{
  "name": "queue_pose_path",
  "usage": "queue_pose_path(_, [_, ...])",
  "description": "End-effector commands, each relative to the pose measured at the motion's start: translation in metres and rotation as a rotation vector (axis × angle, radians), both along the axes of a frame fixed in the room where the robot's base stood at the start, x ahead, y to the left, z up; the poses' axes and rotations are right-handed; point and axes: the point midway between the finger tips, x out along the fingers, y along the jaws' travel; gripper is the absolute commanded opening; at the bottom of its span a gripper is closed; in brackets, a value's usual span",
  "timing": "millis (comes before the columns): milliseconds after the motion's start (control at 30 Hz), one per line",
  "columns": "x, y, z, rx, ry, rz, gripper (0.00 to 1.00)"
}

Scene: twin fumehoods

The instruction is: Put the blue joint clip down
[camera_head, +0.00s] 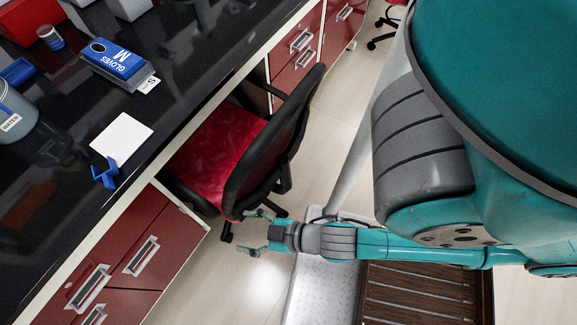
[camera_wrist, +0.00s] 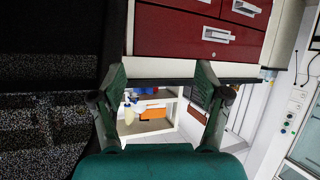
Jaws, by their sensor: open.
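The blue joint clip (camera_head: 105,173) lies on the black bench top (camera_head: 60,222), near its front edge. It is at the lower left corner of a white card (camera_head: 122,137), touching or just beside it. My gripper (camera_head: 246,232) is open and empty. It is in the air in front of the bench, to the right of the clip and well apart from it. In the wrist view the two fingers of my gripper (camera_wrist: 162,75) are spread with nothing between them. I cannot make out the clip in the wrist view.
A black chair with a red seat (camera_head: 215,155) stands at the bench, close to my gripper. A blue glove box (camera_head: 113,60) and a water bottle (camera_head: 14,118) are on the bench. Red drawers (camera_head: 140,255) are below it. The wrist view shows a shelf (camera_wrist: 150,127) with small items.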

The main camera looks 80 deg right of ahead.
Motion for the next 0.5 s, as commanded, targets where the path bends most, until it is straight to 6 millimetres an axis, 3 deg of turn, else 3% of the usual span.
queue_pose_path(33, [-0.018,-0.002,0.005,0.017,-0.006,-0.002,0.75])
queue_pose_path(200, [-0.063,-0.004,0.037,0.077,-0.068,-0.02,0.75])
queue_pose_path(467, [-0.101,-0.011,0.077,0.122,-0.145,-0.074,0.75])
queue_pose_path(500, [-0.103,-0.011,0.08,0.126,-0.151,-0.079,0.8])
